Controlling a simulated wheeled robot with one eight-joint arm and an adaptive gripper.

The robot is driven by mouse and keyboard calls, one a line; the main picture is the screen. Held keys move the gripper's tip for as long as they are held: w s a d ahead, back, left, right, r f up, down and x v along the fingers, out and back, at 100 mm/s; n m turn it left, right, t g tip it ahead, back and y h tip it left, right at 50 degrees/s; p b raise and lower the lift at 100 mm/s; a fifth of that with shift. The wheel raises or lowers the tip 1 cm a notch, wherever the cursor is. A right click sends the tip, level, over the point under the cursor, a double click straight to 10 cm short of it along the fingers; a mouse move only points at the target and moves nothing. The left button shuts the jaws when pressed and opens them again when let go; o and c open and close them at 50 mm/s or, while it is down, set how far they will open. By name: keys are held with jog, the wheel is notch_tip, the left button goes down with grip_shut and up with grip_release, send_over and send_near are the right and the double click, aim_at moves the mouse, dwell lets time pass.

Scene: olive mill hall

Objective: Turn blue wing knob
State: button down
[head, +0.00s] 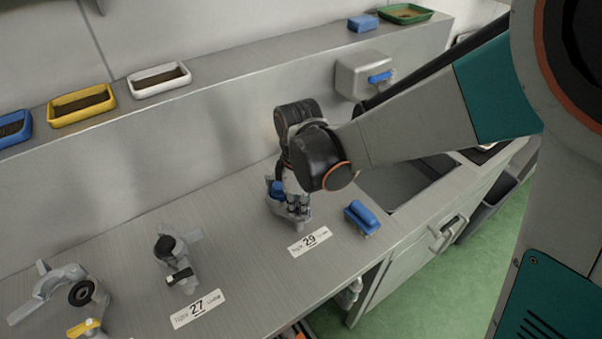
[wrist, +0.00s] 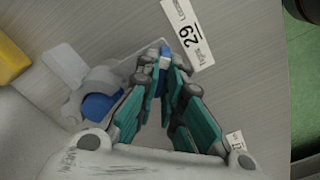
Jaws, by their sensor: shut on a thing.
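A grey metal valve fitting (head: 290,210) stands on the steel counter behind the label with 29. It has a blue part (head: 276,190) on its left side, which also shows in the wrist view (wrist: 98,105). My gripper (head: 298,208) points down over the fitting from above. In the wrist view my gripper's fingertips (wrist: 163,64) are closed on the small blue wing knob (wrist: 164,57) at the fitting's end near the label. Most of the knob is hidden between the fingers, so its turn angle cannot be told.
A blue-handled brush (head: 362,217) lies just right of the fitting, before a sink recess (head: 400,182). A black-knobbed fitting (head: 175,262) and a yellow-knobbed one (head: 70,290) stand to the left. Trays, including a yellow one (head: 80,104), line the back ledge. A wall dispenser (head: 360,77) is behind.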

jog(key=m, duration=1.4)
jog(key=shift+m, duration=0.4)
jog(key=m, duration=1.2)
jog(key=shift+m, duration=0.4)
jog(key=c, duration=1.7)
grip_release()
